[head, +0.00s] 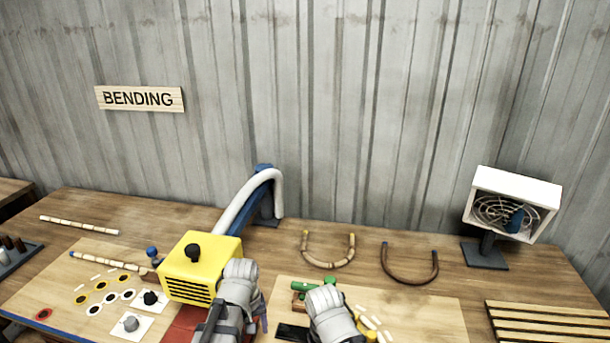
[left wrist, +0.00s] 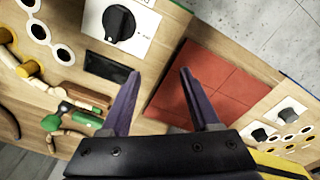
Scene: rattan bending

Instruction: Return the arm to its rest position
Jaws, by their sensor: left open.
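My left arm (head: 238,288) is held over the front middle of the bench, just right of the yellow box machine (head: 202,268). My left gripper (left wrist: 160,72) is open, with its two purple fingers apart and nothing between them in the left wrist view. Beneath the fingers lie a red tiled mat (left wrist: 205,85) and bare wood board. My right arm (head: 332,315) shows as a grey link at the bottom of the head view; its fingers are hidden.
A green-handled clamp fixture (head: 310,285) stands close to my right arm. Two U-shaped bent canes, a light one (head: 328,262) and a brown one (head: 408,280), lie behind. A fan heater (head: 510,208) stands at right beside a slatted rack (head: 550,322). A white hose (head: 250,195) rises behind the machine.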

